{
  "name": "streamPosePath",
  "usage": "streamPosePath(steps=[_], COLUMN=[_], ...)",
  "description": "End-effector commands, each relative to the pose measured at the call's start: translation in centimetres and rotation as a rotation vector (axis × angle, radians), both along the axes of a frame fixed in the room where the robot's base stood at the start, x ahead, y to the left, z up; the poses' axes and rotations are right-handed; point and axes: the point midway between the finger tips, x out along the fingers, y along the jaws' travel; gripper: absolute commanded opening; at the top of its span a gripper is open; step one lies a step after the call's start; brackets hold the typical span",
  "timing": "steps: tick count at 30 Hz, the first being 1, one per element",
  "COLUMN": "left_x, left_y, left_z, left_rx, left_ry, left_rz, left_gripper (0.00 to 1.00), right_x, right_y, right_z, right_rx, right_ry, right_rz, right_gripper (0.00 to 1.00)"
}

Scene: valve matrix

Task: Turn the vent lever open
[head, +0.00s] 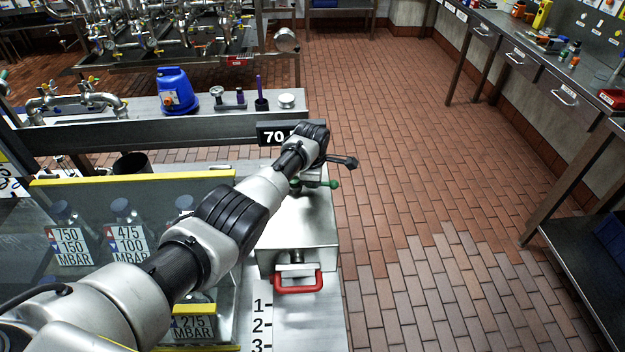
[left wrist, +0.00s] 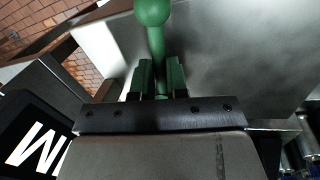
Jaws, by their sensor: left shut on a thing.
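A green lever with a ball knob (left wrist: 153,12) runs down between my left gripper's fingers (left wrist: 160,68) in the left wrist view. The fingers are shut on its shaft, and the ball sticks out past them. In the head view the green lever (head: 332,184) shows at the top of a metal box (head: 300,236), and my left gripper (head: 314,178) is at it, mostly behind my wrist. The lever's base and pivot are largely hidden. My right gripper is in neither view.
A red handle (head: 299,284) is on the box's near side. A glass panel with a yellow top edge (head: 135,177) stands left of the box. A shelf (head: 215,110) with a blue container (head: 176,91) is behind. Open brick floor (head: 430,170) lies right.

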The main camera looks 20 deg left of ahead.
Motion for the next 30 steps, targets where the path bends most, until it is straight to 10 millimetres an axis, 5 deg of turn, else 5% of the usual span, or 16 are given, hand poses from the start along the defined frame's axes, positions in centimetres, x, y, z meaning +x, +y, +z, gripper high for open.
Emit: streamPosePath(steps=[6, 7, 12, 23, 30], left_x=[0.0, 0.0, 0.0, 0.0, -0.6], left_y=[0.1, 0.1, 0.1, 0.0, -0.1], left_z=[0.0, 0.0, 0.0, 0.6, 3.8], left_rx=[0.001, 0.001, 0.001, 0.000, -0.001], left_ry=[0.000, 0.000, 0.000, -0.002, -0.005], left_rz=[0.000, -0.001, -0.001, -0.002, -0.002], left_gripper=[0.00, 0.17, 0.40, 0.40, 0.40], right_x=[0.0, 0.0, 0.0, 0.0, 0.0], right_y=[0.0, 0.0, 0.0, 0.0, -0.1], right_z=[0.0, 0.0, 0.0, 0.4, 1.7], right_rx=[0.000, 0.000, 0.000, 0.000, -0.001], right_ry=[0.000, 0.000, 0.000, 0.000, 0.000], right_rz=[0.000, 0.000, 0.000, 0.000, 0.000], right_gripper=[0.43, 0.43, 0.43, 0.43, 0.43])
